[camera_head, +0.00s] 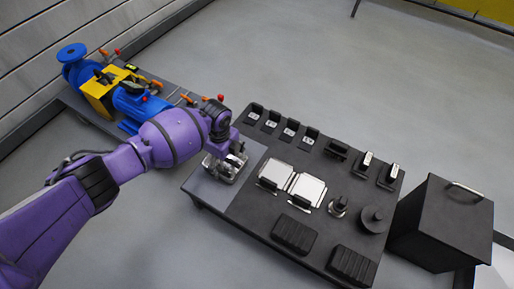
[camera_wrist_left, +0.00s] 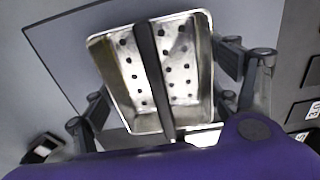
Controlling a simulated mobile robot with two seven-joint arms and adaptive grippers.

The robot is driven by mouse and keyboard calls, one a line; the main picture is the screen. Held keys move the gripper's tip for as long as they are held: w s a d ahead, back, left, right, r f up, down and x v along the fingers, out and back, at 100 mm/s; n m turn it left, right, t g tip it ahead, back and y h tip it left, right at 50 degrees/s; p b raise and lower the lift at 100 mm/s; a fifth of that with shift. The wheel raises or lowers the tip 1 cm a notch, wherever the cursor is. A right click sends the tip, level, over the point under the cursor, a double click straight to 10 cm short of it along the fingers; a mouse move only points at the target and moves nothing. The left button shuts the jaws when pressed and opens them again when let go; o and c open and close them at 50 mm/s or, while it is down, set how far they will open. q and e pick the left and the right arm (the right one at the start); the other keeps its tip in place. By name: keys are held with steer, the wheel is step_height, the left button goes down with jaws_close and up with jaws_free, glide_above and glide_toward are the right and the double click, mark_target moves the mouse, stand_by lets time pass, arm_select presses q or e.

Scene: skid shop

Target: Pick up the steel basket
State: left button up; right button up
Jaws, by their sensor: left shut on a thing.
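The steel basket (camera_head: 226,167) is a small shiny tray at the left end of the dark bench, on or just above its bare grey panel; the head view does not show whether it touches. In the left wrist view the basket (camera_wrist_left: 190,70) has perforated walls, a bright rim and a dark bar across its middle. My left gripper (camera_head: 232,160) is over the basket. Its dark fingers (camera_wrist_left: 168,95) stand on both sides of the basket, and it is shut on it. The arm hides part of the basket in the head view. My right gripper does not show.
The dark bench (camera_head: 238,208) carries several black clips, two silver plates (camera_head: 293,183), round posts (camera_head: 372,219) and ribbed black pads (camera_head: 294,235). A black box (camera_head: 440,222) with a handle stands at right. A blue and yellow pump skid (camera_head: 100,88) lies behind my left arm. Open floor surrounds these.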

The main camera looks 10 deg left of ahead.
arm_select(q)
steer(key=shift+s, duration=0.1)
steer(key=shift+c, duration=0.8)
